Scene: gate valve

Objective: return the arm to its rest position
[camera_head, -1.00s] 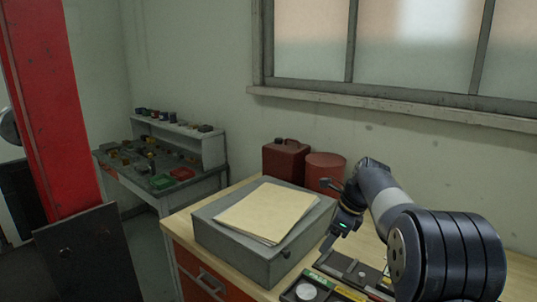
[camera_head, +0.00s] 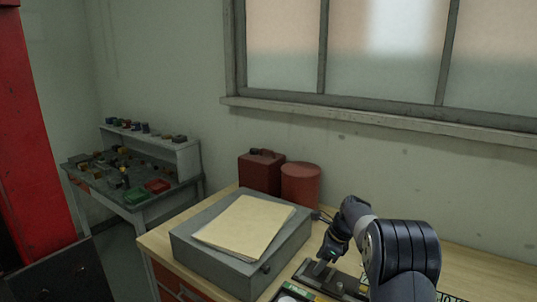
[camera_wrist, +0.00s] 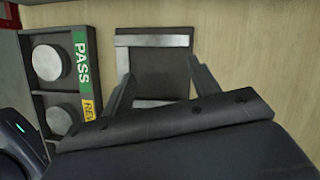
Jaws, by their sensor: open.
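My arm (camera_head: 400,250) is bent over the right part of the wooden bench in the head view. My gripper (camera_head: 322,268) points down beside the grey box, above the dark trays; its fingertips are too small there to judge. In the wrist view my gripper (camera_wrist: 160,70) shows two fingers spread wide apart, open, with nothing between them. Beyond the fingers is a dark square plate (camera_wrist: 155,72) with silver strips along its edges. Whether the fingers touch anything cannot be told.
A grey box (camera_head: 215,262) with papers (camera_head: 245,226) on it stands left of my arm. A red can (camera_head: 260,172) and red drum (camera_head: 300,186) stand behind. A tray (camera_wrist: 68,98) with silver discs and a PASS label lies beside the plate. A window sill (camera_head: 400,125) runs above.

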